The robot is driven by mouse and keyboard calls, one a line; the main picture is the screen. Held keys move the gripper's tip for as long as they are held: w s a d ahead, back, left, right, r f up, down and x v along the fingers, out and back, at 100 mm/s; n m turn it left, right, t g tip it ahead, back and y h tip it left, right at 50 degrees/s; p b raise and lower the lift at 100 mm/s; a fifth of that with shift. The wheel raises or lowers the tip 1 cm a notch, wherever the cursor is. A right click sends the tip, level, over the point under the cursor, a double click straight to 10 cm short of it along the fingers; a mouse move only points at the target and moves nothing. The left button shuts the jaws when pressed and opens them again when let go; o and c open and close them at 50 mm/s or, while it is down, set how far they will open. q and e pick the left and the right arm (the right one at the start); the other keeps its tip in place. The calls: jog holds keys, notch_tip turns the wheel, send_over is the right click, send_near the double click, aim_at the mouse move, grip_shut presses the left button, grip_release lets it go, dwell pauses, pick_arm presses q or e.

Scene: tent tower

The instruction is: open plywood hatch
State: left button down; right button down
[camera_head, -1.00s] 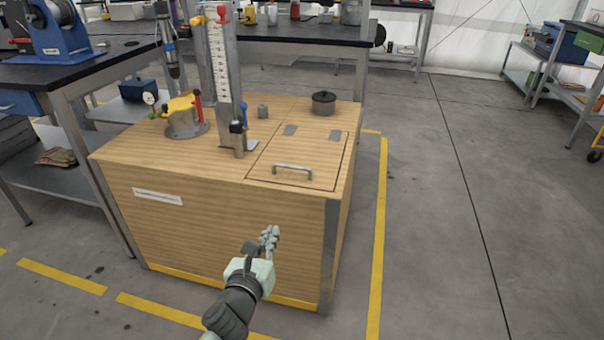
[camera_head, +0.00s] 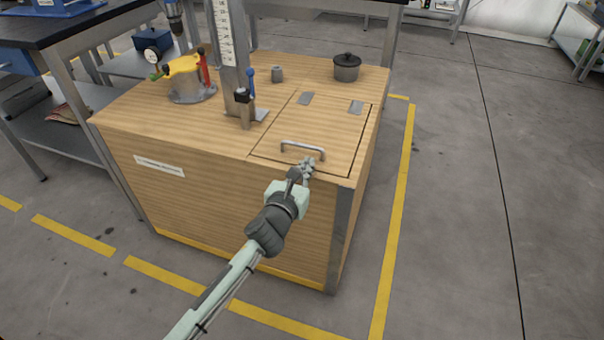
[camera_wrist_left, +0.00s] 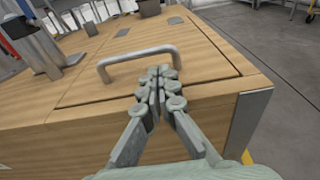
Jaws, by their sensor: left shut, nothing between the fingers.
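The plywood hatch (camera_head: 328,130) is a rectangular panel lying flush and closed in the top of the plywood box (camera_head: 230,205). Two grey hinge plates (camera_head: 305,98) sit along its far edge. A metal bar handle (camera_head: 303,148) stands near its front edge. My left gripper (camera_head: 308,165) is shut and empty, just in front of the handle at the box's front edge. In the left wrist view the fingertips (camera_wrist_left: 160,85) show below the handle (camera_wrist_left: 138,60), overlapping its right part in the picture; I cannot tell whether they touch. My right gripper is not in view.
On the box top stand a metal column with a scale (camera_head: 227,50), a yellow-topped fixture (camera_head: 188,80), a small grey cylinder (camera_head: 277,74) and a dark lidded pot (camera_head: 347,67). Open floor (camera_head: 460,200) lies to the right, past a yellow line (camera_head: 395,240).

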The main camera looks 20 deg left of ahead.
pick_arm(q)
jog(key=w, duration=0.3)
jog(key=shift+w+f, duration=0.15)
jog(key=shift+f, duration=0.05)
jog(key=shift+w, duration=0.15)
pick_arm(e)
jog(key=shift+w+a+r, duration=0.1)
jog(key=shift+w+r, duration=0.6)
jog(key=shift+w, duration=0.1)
